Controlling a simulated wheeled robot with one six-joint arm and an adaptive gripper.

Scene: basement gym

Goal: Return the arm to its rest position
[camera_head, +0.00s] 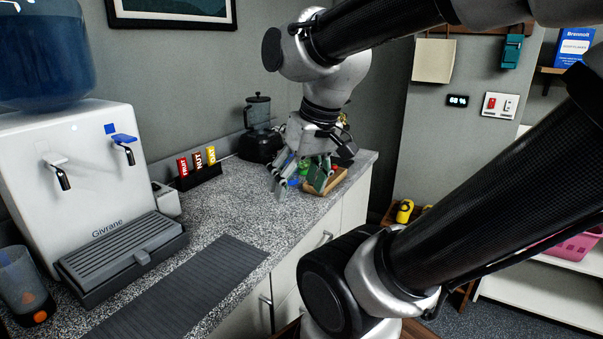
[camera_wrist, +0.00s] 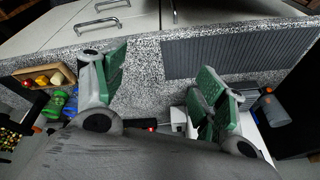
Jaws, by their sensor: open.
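My gripper (camera_head: 301,174) hangs from my arm over the far end of the speckled counter (camera_head: 222,208), pointing down and to the left in the head view. In the wrist view my gripper (camera_wrist: 160,92) shows its two green-padded fingers spread wide apart.
A white water dispenser (camera_head: 60,180) stands at the left, a blender (camera_head: 260,130) at the back. A bar box (camera_head: 196,177) stands by the wall. A dark ribbed mat (camera_head: 180,290) lies in front. Mid-counter is clear.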

